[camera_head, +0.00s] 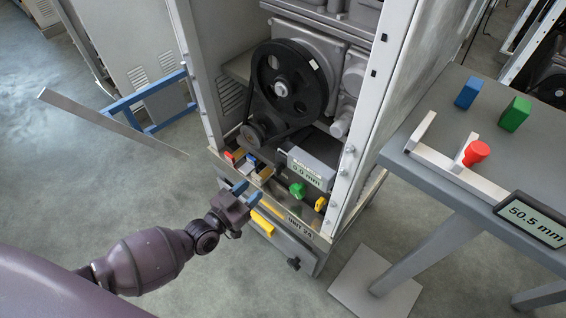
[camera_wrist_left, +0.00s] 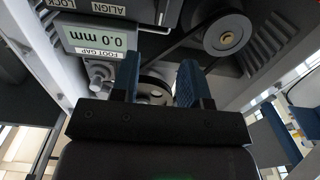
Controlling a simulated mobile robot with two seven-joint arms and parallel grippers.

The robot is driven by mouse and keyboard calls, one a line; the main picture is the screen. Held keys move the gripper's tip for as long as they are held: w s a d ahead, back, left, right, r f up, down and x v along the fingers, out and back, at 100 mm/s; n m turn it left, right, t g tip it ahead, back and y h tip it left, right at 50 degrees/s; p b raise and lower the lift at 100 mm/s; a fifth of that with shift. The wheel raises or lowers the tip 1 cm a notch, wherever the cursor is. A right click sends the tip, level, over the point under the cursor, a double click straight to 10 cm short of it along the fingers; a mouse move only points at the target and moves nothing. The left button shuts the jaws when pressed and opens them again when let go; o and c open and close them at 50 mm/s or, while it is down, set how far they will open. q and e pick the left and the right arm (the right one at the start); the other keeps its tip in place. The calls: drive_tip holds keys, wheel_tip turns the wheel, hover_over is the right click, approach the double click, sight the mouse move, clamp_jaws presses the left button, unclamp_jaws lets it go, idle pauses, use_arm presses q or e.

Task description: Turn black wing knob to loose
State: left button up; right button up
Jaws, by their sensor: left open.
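A small black knob (camera_head: 293,264), which looks like the black wing knob, sticks out low on the front of the dispenser frame, below its label plate. Its exact turn position is too small to tell. My left gripper (camera_head: 240,188) is in front of the frame, up and to the left of that knob and apart from it. In the left wrist view my left gripper (camera_wrist_left: 158,82) has its two blue fingers spread with nothing held between them. I cannot make out the black knob in that view. My right gripper is not in view.
The frame holds a black pulley (camera_head: 282,87), a grey display box (camera_head: 310,168) reading 0.0 mm, a green knob (camera_head: 297,190) and a yellow handle (camera_head: 262,222). A grey table (camera_head: 535,115) stands at right with blocks, a red knob (camera_head: 476,153) and a 50.5 mm display (camera_head: 533,219).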

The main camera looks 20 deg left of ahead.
sight(275, 168)
use_arm(q)
drive_tip(key=b+x, duration=0.1)
drive_tip(key=x, duration=0.7)
drive_tip(key=shift+w+d+f+b, duration=0.15)
drive_tip(key=shift+w+b, duration=0.1)
drive_tip(key=shift+b, duration=0.05)
drive_tip(key=shift+x, duration=0.95)
drive_tip(key=shift+c, duration=0.4)
drive_tip(key=shift+r, duration=0.2)
clamp_jaws()
